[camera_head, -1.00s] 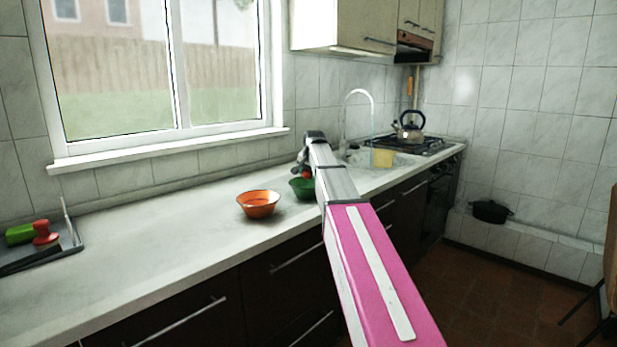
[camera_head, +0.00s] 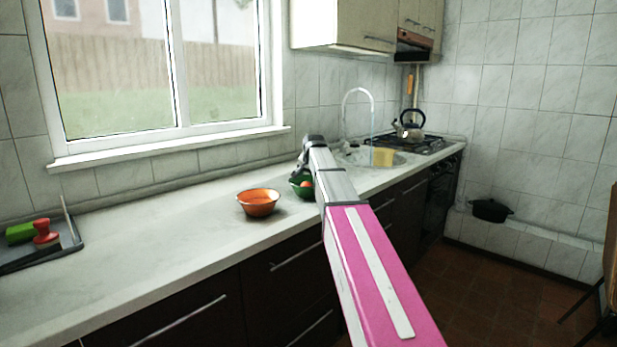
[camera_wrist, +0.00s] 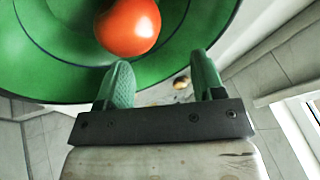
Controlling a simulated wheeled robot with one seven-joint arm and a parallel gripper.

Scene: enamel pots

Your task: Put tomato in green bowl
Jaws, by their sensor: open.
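The red-orange tomato (camera_wrist: 128,27) lies inside the green bowl (camera_wrist: 50,62) in the wrist view, just ahead of my fingertips. My gripper (camera_wrist: 160,66) is open, its two green fingers apart with nothing between them, at the bowl's rim. In the head view the green bowl (camera_head: 297,189) stands on the counter, partly hidden by my arm. The tomato (camera_head: 308,184) shows small inside it, and my gripper (camera_head: 300,173) is just above, mostly hidden behind my wrist.
An orange bowl (camera_head: 258,202) stands left of the green bowl. A dark tray (camera_head: 42,252) with a red item and a green item is at the counter's far left. The faucet (camera_head: 346,115) and sink are behind right. The counter's left middle is clear.

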